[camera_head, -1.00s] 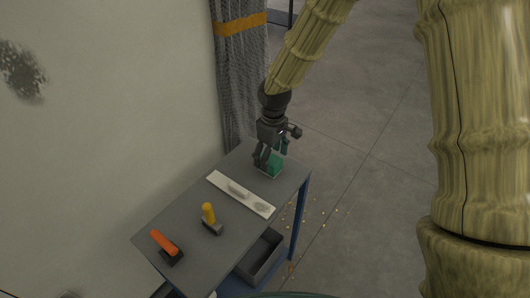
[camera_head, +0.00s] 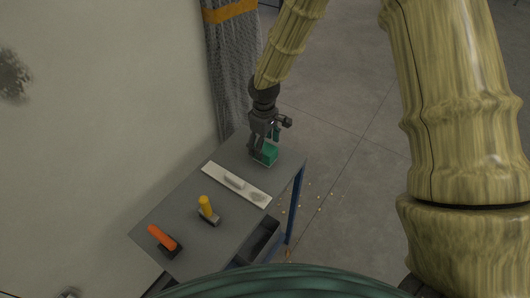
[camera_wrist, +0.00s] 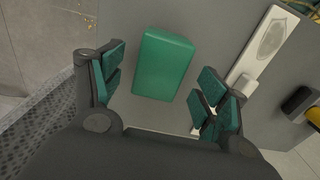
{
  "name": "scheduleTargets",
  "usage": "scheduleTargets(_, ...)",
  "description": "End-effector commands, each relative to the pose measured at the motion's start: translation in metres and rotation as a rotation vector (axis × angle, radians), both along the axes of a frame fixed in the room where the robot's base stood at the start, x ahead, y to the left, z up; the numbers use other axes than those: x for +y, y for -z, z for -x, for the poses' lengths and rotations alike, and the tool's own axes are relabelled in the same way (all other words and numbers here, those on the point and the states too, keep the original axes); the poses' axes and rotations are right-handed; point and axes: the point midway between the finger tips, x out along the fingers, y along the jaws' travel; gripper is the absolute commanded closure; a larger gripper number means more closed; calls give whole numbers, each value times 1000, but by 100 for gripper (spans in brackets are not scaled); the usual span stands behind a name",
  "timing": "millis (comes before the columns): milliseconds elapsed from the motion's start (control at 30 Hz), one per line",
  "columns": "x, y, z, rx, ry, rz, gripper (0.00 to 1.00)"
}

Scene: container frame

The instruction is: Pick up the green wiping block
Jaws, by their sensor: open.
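The green wiping block (camera_head: 270,155) lies at the far end of the grey table, and its whole top shows in the wrist view (camera_wrist: 163,64). My gripper (camera_head: 264,145) is just above it, pointing down. In the wrist view its two green-padded fingers (camera_wrist: 160,88) are spread wide, one on each side of the block. Gaps show between the pads and the block, so it is open and empty. I cannot tell exactly how high the fingertips are above the table.
A white board with grey patches (camera_head: 222,177) lies beside the block on the table (camera_head: 180,212). Nearer are a yellow-handled tool (camera_head: 206,204) and an orange-handled tool (camera_head: 162,238). A wall and grey curtain (camera_head: 231,70) stand to the left. A dark bin (camera_head: 262,240) is below.

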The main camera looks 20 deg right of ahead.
Motion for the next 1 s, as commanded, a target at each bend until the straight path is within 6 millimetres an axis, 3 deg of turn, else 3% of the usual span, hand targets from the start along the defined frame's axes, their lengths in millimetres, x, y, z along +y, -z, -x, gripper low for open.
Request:
scheduleTargets(400,-2,38,2,1,0,0,26)
scheduleTargets(733,-2,43,2,0,1,0,26)
scheduleTargets(767,-2,43,2,0,0,0,28)
scheduleTargets(1000,-2,43,2,0,0,0,71)
